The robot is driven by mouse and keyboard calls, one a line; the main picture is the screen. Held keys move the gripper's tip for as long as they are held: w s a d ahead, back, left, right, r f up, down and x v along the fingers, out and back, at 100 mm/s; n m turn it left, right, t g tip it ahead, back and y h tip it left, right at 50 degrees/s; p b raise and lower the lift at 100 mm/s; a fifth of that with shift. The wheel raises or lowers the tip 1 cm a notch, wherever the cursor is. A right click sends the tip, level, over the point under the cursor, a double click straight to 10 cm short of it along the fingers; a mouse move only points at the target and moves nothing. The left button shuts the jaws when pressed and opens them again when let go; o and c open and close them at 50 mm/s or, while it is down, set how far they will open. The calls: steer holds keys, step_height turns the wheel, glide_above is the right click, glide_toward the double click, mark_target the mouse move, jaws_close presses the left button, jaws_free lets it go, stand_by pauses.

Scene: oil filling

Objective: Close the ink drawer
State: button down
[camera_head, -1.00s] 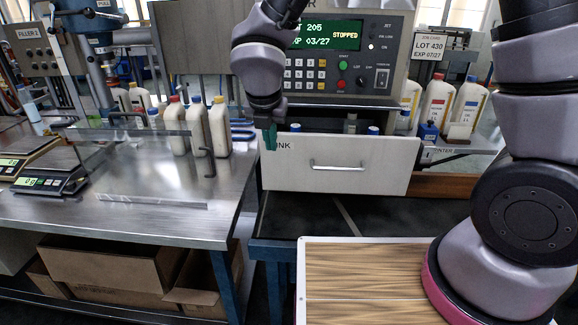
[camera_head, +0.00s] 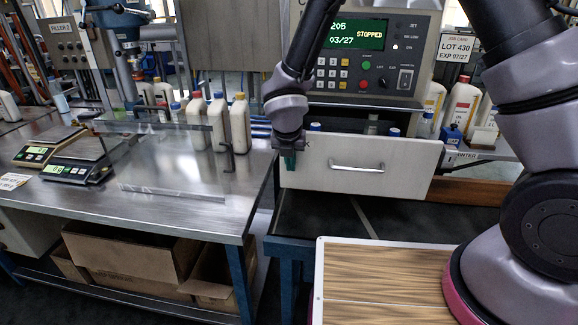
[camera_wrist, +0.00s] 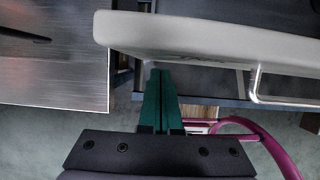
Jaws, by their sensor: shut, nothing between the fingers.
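The ink drawer (camera_head: 318,168) is a pale grey drawer front with a metal bar handle (camera_head: 357,168) under the printer console. It is pulled out, and blue-capped bottles show behind its front. My gripper (camera_head: 289,160) is at the left end of the drawer front and covers its label. In the wrist view my green fingers (camera_wrist: 160,98) are together and empty, with their tips by the face of the drawer front (camera_wrist: 200,38). The handle (camera_wrist: 256,88) is to their right. I cannot tell whether the fingertips touch the front.
The printer console (camera_head: 375,55) reads STOPPED above the drawer. A steel table (camera_head: 170,205) with scales (camera_head: 80,168) and several bottles (camera_head: 240,125) stands close on the left. White bottles (camera_head: 460,105) stand at the right.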

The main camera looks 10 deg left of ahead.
steer(key=shift+w, duration=0.25)
steer(key=shift+w, duration=0.1)
steer(key=w, duration=1.4)
steer(key=w+d, duration=0.1)
steer(key=w, duration=0.6)
steer(key=shift+w, duration=0.4)
steer(key=shift+s+a, duration=0.1)
